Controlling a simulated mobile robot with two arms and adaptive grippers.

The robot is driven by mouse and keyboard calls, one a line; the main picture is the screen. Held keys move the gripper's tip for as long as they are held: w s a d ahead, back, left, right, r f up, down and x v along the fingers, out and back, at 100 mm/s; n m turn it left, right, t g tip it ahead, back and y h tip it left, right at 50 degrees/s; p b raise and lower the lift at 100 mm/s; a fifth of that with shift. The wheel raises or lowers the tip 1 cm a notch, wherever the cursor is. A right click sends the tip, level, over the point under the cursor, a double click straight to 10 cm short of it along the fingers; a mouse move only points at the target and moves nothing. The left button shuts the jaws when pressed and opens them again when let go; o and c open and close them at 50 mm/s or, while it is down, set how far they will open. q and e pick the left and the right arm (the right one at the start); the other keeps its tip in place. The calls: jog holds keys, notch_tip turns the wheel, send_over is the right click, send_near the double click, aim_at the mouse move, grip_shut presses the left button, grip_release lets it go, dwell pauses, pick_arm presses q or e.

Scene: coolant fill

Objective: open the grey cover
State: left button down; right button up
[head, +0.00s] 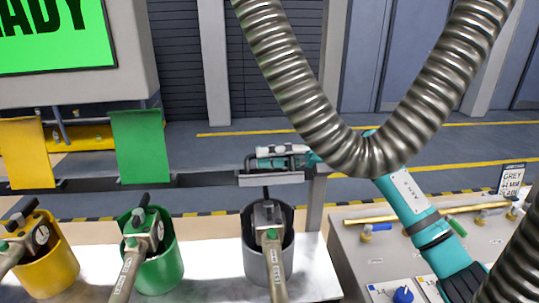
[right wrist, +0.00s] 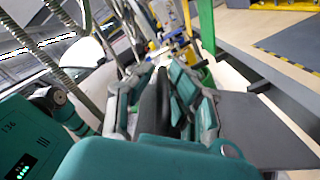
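The grey cover (head: 270,179) shows as a thin, nearly edge-on plate above the grey holder (head: 270,259), with a dark bar-like piece along its top. My right gripper (head: 280,154) is at this bar, reaching in from the right; its arm passes behind a metal hose. In the right wrist view, my right gripper's fingers (right wrist: 171,95) are close together and the grey plate (right wrist: 268,132) lies just right of them. I cannot tell whether they are shut on the bar. My left gripper is not in view.
The yellow cover (head: 27,152) and green cover (head: 141,147) stand upright at the left. Nozzles sit in the yellow holder (head: 50,262), green holder (head: 157,264) and grey holder. A thick ribbed hose (head: 345,143) hangs in front. A console (head: 430,255) stands at right.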

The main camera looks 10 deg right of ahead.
jog(key=shift+o, duration=0.7)
jog(key=shift+f, duration=0.1)
jog(key=shift+f, duration=0.1)
jog(key=shift+w+d, duration=0.1)
jog(key=shift+w, duration=0.15)
jog(key=d, duration=1.2)
jog(key=shift+f, duration=0.1)
